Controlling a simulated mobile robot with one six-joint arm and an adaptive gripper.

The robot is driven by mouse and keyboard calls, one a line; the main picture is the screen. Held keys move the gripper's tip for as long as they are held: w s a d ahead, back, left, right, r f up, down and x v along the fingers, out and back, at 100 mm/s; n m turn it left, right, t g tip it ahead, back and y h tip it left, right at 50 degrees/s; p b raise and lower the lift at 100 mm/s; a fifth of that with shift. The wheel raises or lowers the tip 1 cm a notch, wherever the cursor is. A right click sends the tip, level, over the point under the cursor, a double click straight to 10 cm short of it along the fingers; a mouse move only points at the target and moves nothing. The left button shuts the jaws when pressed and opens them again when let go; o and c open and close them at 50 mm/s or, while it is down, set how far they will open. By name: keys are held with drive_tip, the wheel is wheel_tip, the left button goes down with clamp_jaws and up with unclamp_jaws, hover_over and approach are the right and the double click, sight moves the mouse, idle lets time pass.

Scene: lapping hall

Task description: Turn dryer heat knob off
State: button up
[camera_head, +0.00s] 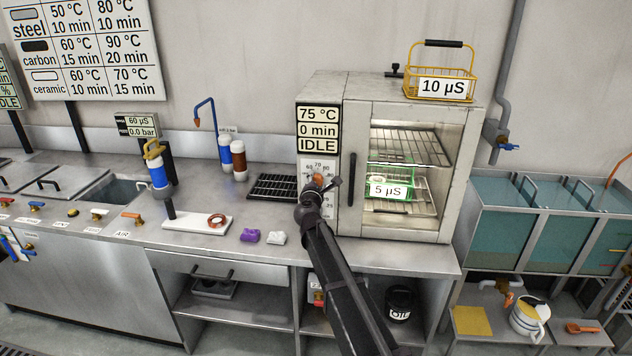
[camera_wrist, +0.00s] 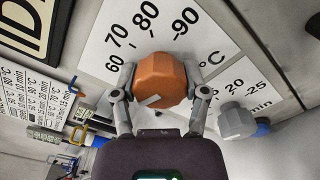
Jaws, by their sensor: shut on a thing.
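The dryer (camera_head: 385,85) stands on the bench with its glass door closed. Its display (camera_head: 318,130) reads 75 °C, 0 min, IDLE. The orange heat knob (camera_head: 318,179) is on the dial panel below the display. In the wrist view the orange knob (camera_wrist: 160,76) sits beside dial marks 60, 70, 80 and 90, with a pale pointer mark on its face. My gripper (camera_wrist: 160,84) is shut on the knob, one finger on each side. In the head view my gripper (camera_head: 313,192) covers part of the dial. The pointer's exact setting is hard to read.
A grey knob (camera_wrist: 236,121) with a minute scale sits close beside the orange one. The dryer's door handle (camera_head: 352,180) is just right of the dial. A black rack (camera_head: 272,187) lies left of the dryer. A yellow basket (camera_head: 441,88) stands on top.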

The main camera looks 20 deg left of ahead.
drive_tip(key=shift+w+a+n, duration=0.1)
drive_tip(key=shift+n, duration=0.5)
drive_tip(key=o, duration=1.1)
drive_tip(key=shift+o, duration=0.2)
drive_tip(key=shift+s, duration=0.2)
drive_tip(key=v, duration=1.2)
drive_tip(key=shift+w, duration=0.15)
